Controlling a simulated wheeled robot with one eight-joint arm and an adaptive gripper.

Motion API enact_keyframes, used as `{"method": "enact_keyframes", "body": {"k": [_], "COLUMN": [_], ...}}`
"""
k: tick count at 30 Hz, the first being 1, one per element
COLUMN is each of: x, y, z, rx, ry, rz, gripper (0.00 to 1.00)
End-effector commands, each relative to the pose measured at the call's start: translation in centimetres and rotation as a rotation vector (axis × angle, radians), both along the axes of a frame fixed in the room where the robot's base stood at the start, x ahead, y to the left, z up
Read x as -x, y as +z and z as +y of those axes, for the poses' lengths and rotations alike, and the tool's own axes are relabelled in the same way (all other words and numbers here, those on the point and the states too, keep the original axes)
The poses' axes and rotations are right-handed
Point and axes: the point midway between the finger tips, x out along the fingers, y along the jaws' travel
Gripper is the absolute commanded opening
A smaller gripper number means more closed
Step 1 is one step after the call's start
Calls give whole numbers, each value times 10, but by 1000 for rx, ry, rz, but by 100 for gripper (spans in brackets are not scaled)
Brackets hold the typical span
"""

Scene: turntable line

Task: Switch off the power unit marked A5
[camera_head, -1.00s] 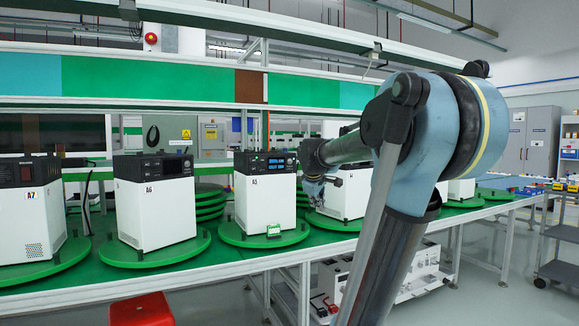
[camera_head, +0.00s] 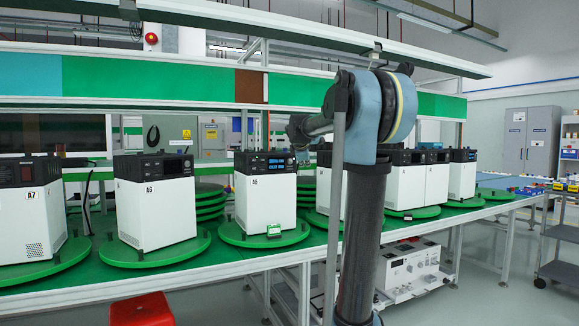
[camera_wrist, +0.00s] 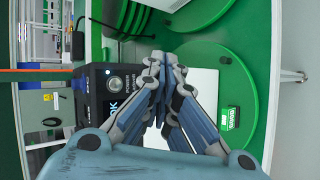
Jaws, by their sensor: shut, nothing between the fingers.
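The power unit marked A5 (camera_head: 263,206) stands upright on a round green turntable in the head view, a white box with a black top panel and lit blue displays. In the wrist view its black panel (camera_wrist: 93,98) shows a round silver button beside the word POWER (camera_wrist: 117,82) and a display reading OK, partly covered by my gripper. My gripper (camera_wrist: 158,62) is shut and empty, in front of the unit, its tips to the right of the button in that view. Whether it touches the unit cannot be told. In the head view the gripper end is beside the unit's upper right.
Units A6 (camera_head: 155,205) and A7 (camera_head: 28,215) stand to the left, and several similar units to the right. A small green box (camera_head: 273,230) sits on A5's turntable (camera_head: 232,238). A shelf beam (camera_head: 200,101) runs above the line.

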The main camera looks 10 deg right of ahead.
Motion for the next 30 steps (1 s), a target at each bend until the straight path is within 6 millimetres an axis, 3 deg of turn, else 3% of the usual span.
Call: {"method": "enact_keyframes", "body": {"k": [8,21,30], "x": [-17,-65,-82], "y": [0,0,0], "z": [6,21,27], "rx": [-1,-1,-2], "ry": [0,-1,-1], "rz": [0,0,0], "gripper": [0,0,0]}}
